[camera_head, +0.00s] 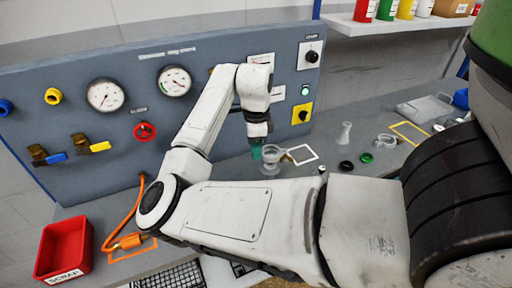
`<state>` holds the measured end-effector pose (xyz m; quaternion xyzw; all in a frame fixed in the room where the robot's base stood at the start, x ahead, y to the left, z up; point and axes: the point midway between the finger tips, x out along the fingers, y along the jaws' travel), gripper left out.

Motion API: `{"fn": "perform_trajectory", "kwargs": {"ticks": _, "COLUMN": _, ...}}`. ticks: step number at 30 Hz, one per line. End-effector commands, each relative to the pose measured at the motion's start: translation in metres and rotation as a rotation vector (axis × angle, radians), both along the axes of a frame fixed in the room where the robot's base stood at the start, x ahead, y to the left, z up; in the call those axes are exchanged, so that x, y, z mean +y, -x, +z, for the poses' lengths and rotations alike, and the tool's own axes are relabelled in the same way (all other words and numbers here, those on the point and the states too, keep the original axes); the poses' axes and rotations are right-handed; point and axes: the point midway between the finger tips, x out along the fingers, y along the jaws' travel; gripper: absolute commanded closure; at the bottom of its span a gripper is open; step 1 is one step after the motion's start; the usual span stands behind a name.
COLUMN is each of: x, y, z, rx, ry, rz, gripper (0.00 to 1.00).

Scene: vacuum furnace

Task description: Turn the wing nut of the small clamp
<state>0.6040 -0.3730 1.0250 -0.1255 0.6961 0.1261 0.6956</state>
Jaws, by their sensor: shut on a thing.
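My gripper (257,150) points down at the end of my arm over the bench, in front of the panel. Its teal fingertips are shut at the left side of a pale metal fitting (272,166) with round rings, where the small clamp seems to be. The fingers hide the wing nut, and the clamp is too small to make out clearly. The fitting stands upright on the bench. Another pale ring-shaped piece (385,141) lies apart, farther right.
The blue-grey panel (110,140) with gauges, valves and a red knob (145,131) stands behind. A red scrap bin (64,250) is front left.

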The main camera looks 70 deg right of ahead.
Motion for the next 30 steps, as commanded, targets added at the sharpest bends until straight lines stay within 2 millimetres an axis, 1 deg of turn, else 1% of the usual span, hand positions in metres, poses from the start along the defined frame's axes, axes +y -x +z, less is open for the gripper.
{"fn": "perform_trajectory", "kwargs": {"ticks": 1, "x": 0.000, "y": 0.000, "z": -0.004, "rx": 0.000, "ry": 0.000, "rz": 0.000, "gripper": 1.00}}
{"fn": "perform_trajectory", "kwargs": {"ticks": 21, "x": 0.000, "y": 0.000, "z": -0.035, "rx": 0.000, "ry": -0.001, "rz": 0.000, "gripper": 1.00}}
{"fn": "perform_trajectory", "kwargs": {"ticks": 30, "x": 0.000, "y": 0.000, "z": -0.045, "rx": -0.001, "ry": 0.000, "rz": 0.001, "gripper": 1.00}}
